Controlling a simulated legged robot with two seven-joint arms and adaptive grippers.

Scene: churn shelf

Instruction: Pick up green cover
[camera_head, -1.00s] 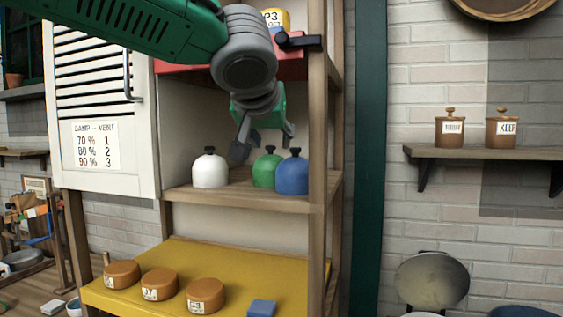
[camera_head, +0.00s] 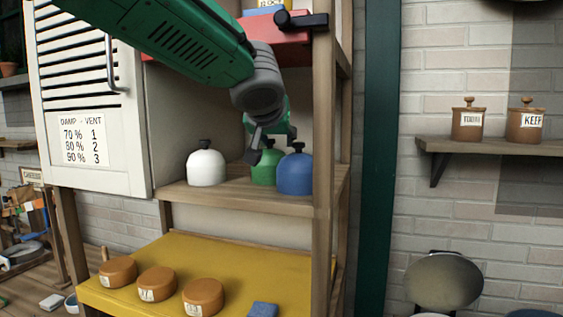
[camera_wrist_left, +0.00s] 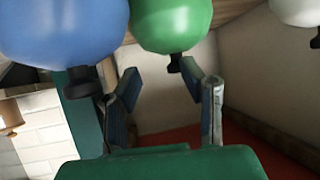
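The green cover (camera_head: 263,174), a dome with a dark knob, stands on the wooden middle shelf (camera_head: 240,198) between the white cover (camera_head: 205,168) and the blue cover (camera_head: 295,175). My left gripper (camera_head: 268,143) is at the green cover's top and hides part of it. In the left wrist view, which is upside down, the open fingers (camera_wrist_left: 165,90) stand on either side of the line to the knob of the green cover (camera_wrist_left: 170,22). The knob is near the fingertips, not clasped. The blue cover (camera_wrist_left: 62,30) is close beside one finger. My right gripper is out of view.
A wooden post (camera_head: 323,140) stands just right of the blue cover. A red box (camera_head: 280,45) is on the shelf above. The white louvred door (camera_head: 90,110) is at left. Brown round pieces (camera_head: 157,283) lie on the yellow lower shelf (camera_head: 240,265).

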